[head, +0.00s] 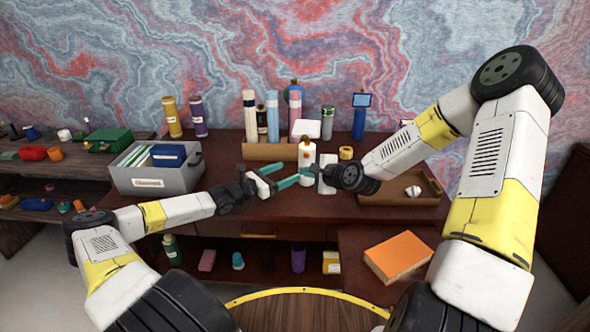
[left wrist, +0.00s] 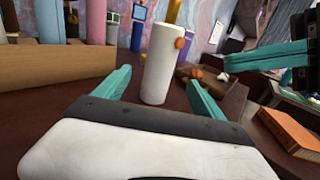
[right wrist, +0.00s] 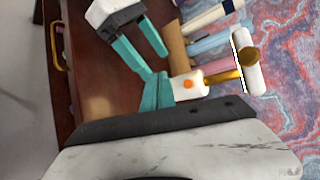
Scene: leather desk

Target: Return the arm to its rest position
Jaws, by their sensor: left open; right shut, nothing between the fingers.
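My left gripper (head: 279,176) is open and empty above the desk, in front of a white bottle (head: 306,158) with an orange dot. In the left wrist view the bottle (left wrist: 160,65) stands upright beyond the open fingers (left wrist: 158,80), apart from them. My right gripper (head: 306,173) is shut and empty, its fingers pointing left in front of the bottle and close to my left gripper. In the right wrist view the shut fingers (right wrist: 158,88) show beside the bottle (right wrist: 188,85), and whether they touch it is unclear. My left gripper (right wrist: 140,48) also shows there.
A wooden holder (head: 270,150) with several tubes stands behind. A grey bin (head: 157,178) is at left, and a wooden tray (head: 400,198) sits at right under my right arm. An orange book (head: 398,256) lies in front at right. The desk's front middle is clear.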

